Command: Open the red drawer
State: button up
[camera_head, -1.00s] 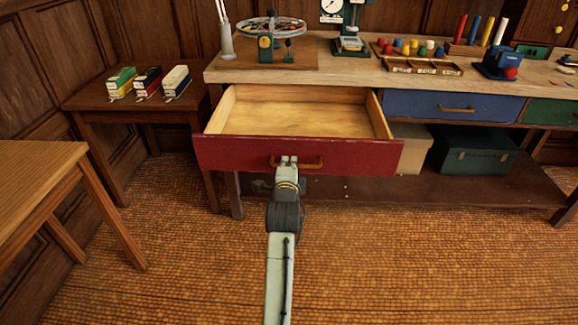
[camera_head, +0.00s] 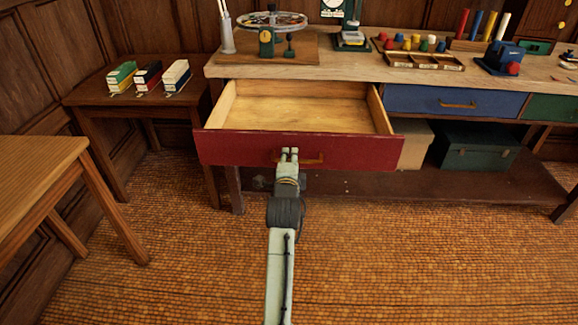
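The red drawer (camera_head: 225,150) stands well out from the left part of the workbench. Its wooden inside shows and looks empty. Its orange-brown handle (camera_head: 315,159) is on the middle of the red front, partly hidden by my gripper. My gripper (camera_head: 289,153) is in front of the drawer at the left part of the handle, and its fingers point at the front panel. The two fingertips look close together. I cannot tell whether they close on the handle or only overlap it in the view.
The workbench top (camera_head: 400,68) carries a wheel device, a parts tray (camera_head: 420,60) and a blue tool. A blue drawer (camera_head: 420,102) is shut to the right. The floor in front is clear.

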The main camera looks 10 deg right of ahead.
jog(key=v, duration=1.1)
jog(key=shift+s+a, duration=0.15)
jog(key=shift+s, duration=0.2)
